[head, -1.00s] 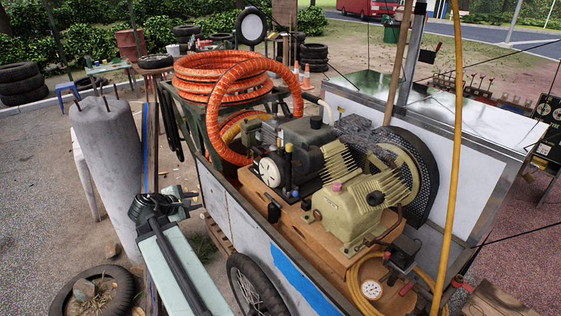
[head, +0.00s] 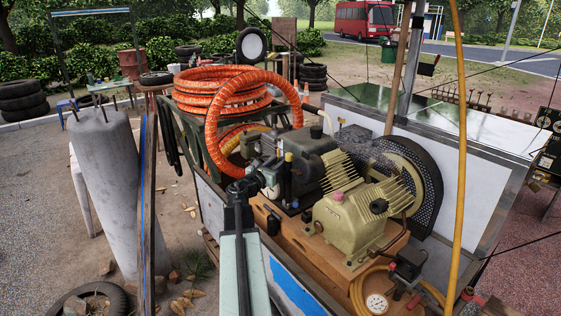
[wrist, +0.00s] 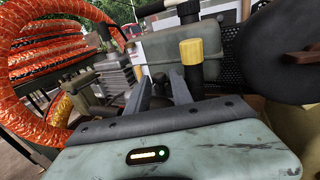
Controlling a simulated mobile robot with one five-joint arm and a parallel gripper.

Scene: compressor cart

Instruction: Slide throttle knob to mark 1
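My gripper (head: 262,178) is in front of the engine's near left end in the head view. In the wrist view its two grey fingers (wrist: 161,80) stand apart with a gap between them, and I see nothing held. A yellow-capped black post (head: 289,158) stands just right of the gripper; its yellow cap (wrist: 191,52) is large beyond the right finger in the wrist view. A small black knob (head: 273,222) sits on the cart's near side, below the gripper. I cannot tell which part is the throttle knob, and no mark 1 is readable.
The cream compressor (head: 345,218) and its belt wheel (head: 425,190) are to the right. A coiled orange hose (head: 222,90) arches close behind my gripper. A yellow pole (head: 460,150) stands at right.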

